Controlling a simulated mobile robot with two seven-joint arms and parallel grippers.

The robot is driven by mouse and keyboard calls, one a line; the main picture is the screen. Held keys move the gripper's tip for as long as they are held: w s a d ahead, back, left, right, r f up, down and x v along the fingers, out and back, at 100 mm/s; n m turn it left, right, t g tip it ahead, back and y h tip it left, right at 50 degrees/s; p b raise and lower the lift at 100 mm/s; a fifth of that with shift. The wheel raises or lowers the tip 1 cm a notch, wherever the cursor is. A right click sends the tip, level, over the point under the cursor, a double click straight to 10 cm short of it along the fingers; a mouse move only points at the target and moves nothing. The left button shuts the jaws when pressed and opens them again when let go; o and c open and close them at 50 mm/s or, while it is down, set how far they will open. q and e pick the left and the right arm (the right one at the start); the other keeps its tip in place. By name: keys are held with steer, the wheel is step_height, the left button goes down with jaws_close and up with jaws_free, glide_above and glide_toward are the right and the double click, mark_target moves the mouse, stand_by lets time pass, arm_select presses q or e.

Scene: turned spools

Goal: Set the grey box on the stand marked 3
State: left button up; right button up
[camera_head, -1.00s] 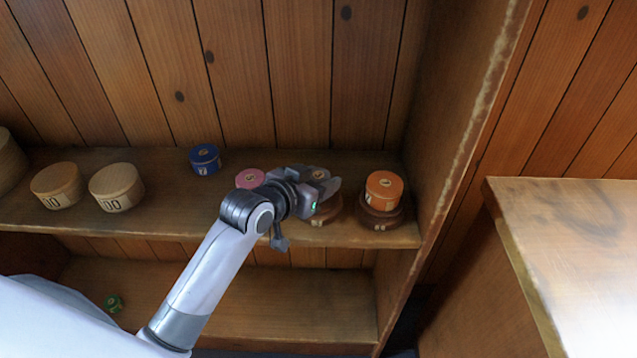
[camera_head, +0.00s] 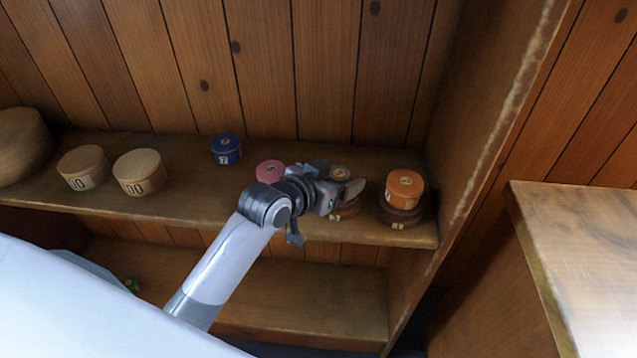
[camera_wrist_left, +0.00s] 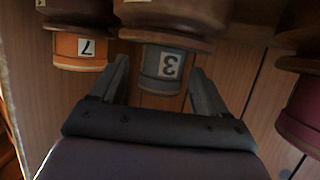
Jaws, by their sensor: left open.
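The grey box (camera_wrist_left: 162,66) with a label reading 3 shows upside down in the left wrist view. It rests on a brown turned stand (camera_wrist_left: 165,40), whose own mark I cannot read. In the head view the box's round top (camera_head: 340,173) shows behind my left gripper (camera_head: 350,186), with the stand (camera_head: 346,211) partly hidden below. My left gripper is open, its fingers on either side of the grey box in the wrist view (camera_wrist_left: 160,72). I cannot tell whether they touch it. My right gripper is not in view.
On the same shelf (camera_head: 180,203) stand an orange box (camera_head: 404,188) on a stand (camera_head: 399,214), a pink box (camera_head: 270,171), a blue box (camera_head: 226,150) and pale round boxes (camera_head: 139,173). An upright side wall (camera_head: 480,130) closes the right end.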

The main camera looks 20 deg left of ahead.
arm_select(q)
steer(key=v, duration=1.1)
steer(key=shift+s+p, duration=0.3)
steer(key=shift+p, duration=0.05)
steer(key=s+a+f+n+g+y, duration=0.1)
steer(key=s+a+f+g+y, duration=0.1)
steer(key=s+f+g, duration=0.6)
steer(key=s+a+f+n+g+y, duration=0.15)
steer(key=s+f, duration=0.35)
steer(key=s, duration=0.7)
steer(key=w+d+f+m+t+h+p, duration=0.1)
steer(key=w+d+f+t, duration=0.1)
steer(key=w+f+t, duration=0.4)
steer(key=shift+f+t, duration=0.55)
steer(key=shift+f, duration=0.25)
steer(key=shift+d+h, duration=0.15)
steer(key=shift+h, duration=0.1)
